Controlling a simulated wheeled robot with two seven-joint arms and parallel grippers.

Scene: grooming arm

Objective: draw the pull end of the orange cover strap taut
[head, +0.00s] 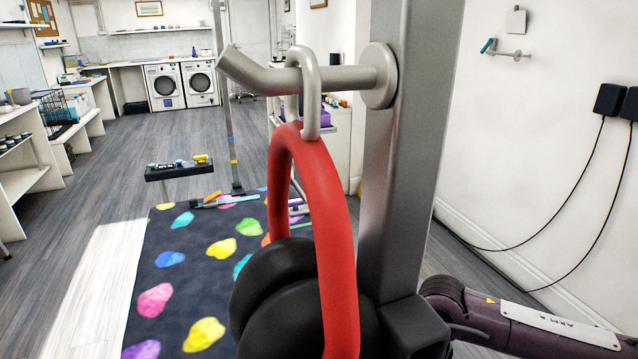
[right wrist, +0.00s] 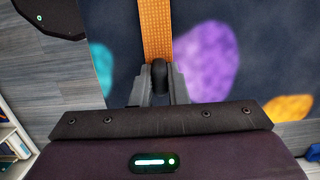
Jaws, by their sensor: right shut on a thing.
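The orange cover strap (right wrist: 157,30) runs down from the top edge of the right wrist view. Its dark, rounded pull end (right wrist: 159,76) sits between the fingers of my right gripper (right wrist: 160,88), which is shut on it. The strap looks straight between the top edge and the fingers; its far end is out of view. In the head view my right arm comes in at the lower right, and its gripper is hidden behind the post and dark rounded parts. I cannot make out the strap there. My left gripper is not in view.
A grey metal post (head: 400,150) with a hook arm stands close in front. A red loop (head: 340,230) hangs from its metal ring, beside dark rounded parts (head: 275,300). A dark patterned mat (head: 190,285) lies beyond; a small black tray (head: 180,171) stands behind it. Open floor lies left.

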